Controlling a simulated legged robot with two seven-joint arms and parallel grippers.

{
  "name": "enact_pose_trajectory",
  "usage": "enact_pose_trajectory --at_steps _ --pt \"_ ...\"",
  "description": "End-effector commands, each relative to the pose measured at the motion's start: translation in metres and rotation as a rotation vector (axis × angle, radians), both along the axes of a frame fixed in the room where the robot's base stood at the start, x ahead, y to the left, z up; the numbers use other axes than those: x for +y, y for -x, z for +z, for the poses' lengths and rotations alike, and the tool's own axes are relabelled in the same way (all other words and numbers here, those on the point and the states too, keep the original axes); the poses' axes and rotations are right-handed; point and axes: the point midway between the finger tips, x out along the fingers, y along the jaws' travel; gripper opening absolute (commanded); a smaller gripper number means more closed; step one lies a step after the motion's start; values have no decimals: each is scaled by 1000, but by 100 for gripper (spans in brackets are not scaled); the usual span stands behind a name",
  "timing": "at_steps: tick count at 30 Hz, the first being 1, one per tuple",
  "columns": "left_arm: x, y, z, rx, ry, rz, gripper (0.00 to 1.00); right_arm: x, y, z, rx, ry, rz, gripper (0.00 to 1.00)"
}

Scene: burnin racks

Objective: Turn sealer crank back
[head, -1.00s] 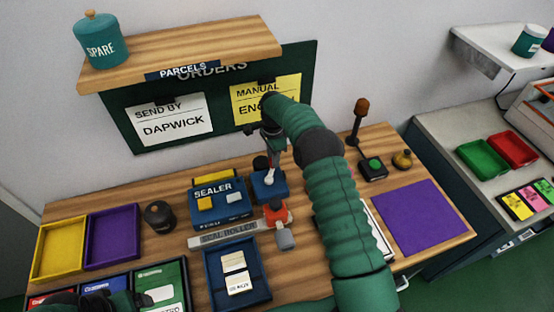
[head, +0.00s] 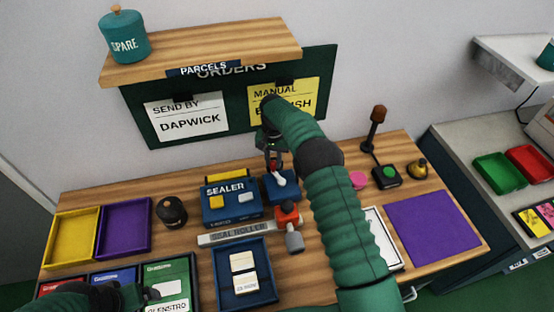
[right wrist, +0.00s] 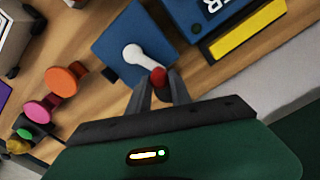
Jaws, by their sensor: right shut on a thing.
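The sealer (head: 230,206) is a blue box with a yellow button and a yellow top edge. Beside it, on its right, is a smaller blue block (head: 283,189) with a white crank (head: 280,180). In the right wrist view the crank arm (right wrist: 138,55) ends in a red knob (right wrist: 159,77). My right gripper (right wrist: 158,90) is shut on this knob, fingers on both sides of it. In the head view my right gripper (head: 274,163) reaches down over the block. My left gripper (head: 130,296) is low at the left, above the cards; its jaws are unclear.
A grey seal roller bar (head: 233,235) and an orange-and-grey part (head: 289,220) sit in front. A blue tray (head: 267,290) holds pale blocks. A pink disc (head: 358,179), a green button (head: 388,172) and a purple mat (head: 435,230) lie right. My right arm hides some of the bench.

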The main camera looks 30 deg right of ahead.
Motion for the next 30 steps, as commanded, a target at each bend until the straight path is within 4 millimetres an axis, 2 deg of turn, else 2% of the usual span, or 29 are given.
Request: enact_pose_trajectory --at_steps 14,30 --pt "0 0 5 0 0 0 85 22 6 5 -6 2 450 0" --pt "0 0 12 0 0 0 85 38 26 4 -2 1 950 0"
